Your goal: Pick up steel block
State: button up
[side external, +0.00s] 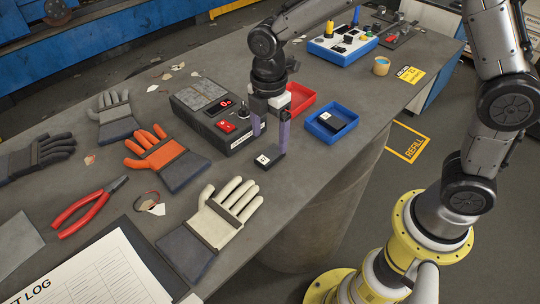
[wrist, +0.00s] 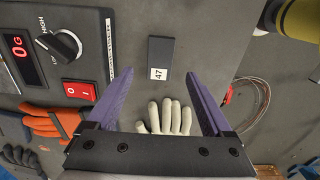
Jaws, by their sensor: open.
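A small dark steel block (side external: 268,159) lies flat on the grey table, in front of the scale, with a white number label. In the wrist view the block (wrist: 160,53) stands upright in the picture, just beyond the fingertips and about midway between them; its label reads 47. My gripper (side external: 270,132) points down above the block, its purple fingers apart and nothing between them. In the wrist view the gripper (wrist: 158,76) is also open. Another dark block (side external: 332,121) sits in a blue tray (side external: 316,132).
A scale (side external: 212,113) with a red display stands close to my gripper. A red tray (side external: 300,97) is behind it. A white glove (side external: 219,222), an orange glove (side external: 160,153) and red pliers (side external: 86,210) lie to the left. Bare table lies to the right of the block.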

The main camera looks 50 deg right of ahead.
aim_at(270, 154)
jog(key=shift+d+f, duration=0.1)
jog(key=shift+f, duration=2.6)
grip_shut()
